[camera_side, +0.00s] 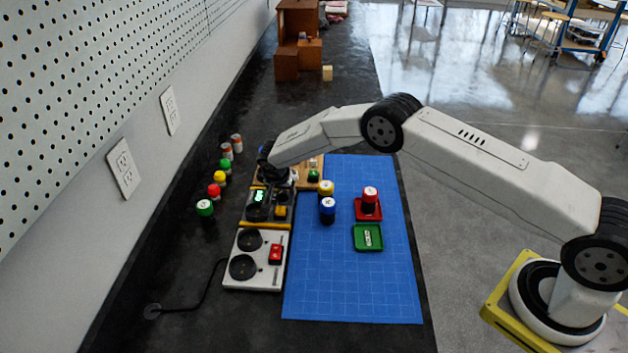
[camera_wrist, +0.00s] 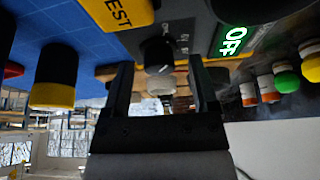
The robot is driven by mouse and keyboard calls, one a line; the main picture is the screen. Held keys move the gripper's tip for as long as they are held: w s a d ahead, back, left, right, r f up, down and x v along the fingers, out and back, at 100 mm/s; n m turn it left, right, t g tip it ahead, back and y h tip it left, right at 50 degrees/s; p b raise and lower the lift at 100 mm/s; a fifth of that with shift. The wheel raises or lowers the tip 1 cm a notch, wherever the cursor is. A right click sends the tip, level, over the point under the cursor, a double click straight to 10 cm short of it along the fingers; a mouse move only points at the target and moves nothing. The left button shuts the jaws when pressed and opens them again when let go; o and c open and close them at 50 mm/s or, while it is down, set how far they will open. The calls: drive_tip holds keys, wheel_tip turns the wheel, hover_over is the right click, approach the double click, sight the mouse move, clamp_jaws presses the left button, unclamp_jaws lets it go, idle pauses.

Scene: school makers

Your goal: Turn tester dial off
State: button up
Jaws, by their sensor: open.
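The tester (camera_side: 258,213) is a dark box with yellow edging on the bench, and its small screen (camera_side: 259,196) glows green. In the wrist view the screen (camera_wrist: 235,41) reads OFF. The tester dial (camera_wrist: 157,50) is a black knob with a white pointer line, beside a yellow TEST label (camera_wrist: 118,12). My gripper (camera_wrist: 160,68) is open, its two black fingers pointing at the tester with the dial between or just beyond their tips. I cannot tell whether they touch it.
Several small jars line the wall side.

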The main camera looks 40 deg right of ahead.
drive_tip(key=shift+f, duration=0.2)
clamp_jaws()
drive_tip(key=shift+d, duration=0.1)
drive_tip(key=shift+n+t+y, duration=0.4)
drive_tip(key=shift+n, duration=1.1)
unclamp_jaws()
